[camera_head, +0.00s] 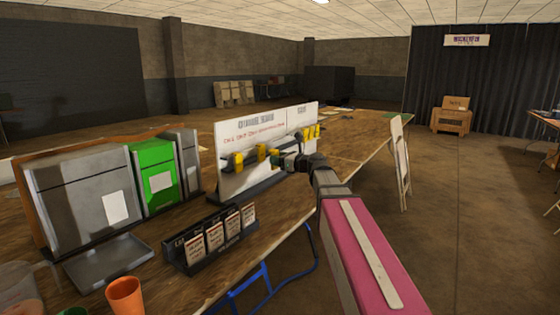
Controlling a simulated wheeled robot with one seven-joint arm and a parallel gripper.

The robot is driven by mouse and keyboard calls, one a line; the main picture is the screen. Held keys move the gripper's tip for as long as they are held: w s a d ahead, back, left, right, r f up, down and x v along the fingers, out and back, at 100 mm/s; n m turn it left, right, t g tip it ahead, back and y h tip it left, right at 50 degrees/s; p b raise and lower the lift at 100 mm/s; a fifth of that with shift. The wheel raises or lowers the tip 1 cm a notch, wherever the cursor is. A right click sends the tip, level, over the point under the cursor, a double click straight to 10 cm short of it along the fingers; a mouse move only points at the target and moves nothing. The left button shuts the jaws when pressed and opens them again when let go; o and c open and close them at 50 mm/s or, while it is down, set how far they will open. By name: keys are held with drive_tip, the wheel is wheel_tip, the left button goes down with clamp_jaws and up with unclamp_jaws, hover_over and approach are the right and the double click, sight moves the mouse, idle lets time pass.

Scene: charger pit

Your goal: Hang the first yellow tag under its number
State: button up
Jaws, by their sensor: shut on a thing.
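A white board (240,184) with small printed text stands on the table, with a dark rail across its front. Yellow tags show along it: one at the left (239,160), one near the middle (262,153), and several at the right end (312,132). My gripper (284,161) is in front of the middle of the board, shut on a yellow tag (274,155). The fingers are small and dark here, and the arm hides part of the board. I cannot read the numbers or tell whether the held tag touches the rail.
A black rack (200,262) of printed cards stands in front of the board, near the table edge. Grey and green bins (155,182) stand at the left. An orange cup (125,294) is at the lower left. The table (345,137) is mostly bare behind the board.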

drive_tip(key=x, duration=1.3)
drive_tip(key=shift+f, duration=0.4)
idle(0.9)
drive_tip(key=shift+a, duration=0.1)
drive_tip(key=o, duration=1)
drive_tip(key=shift+c, duration=0.2)
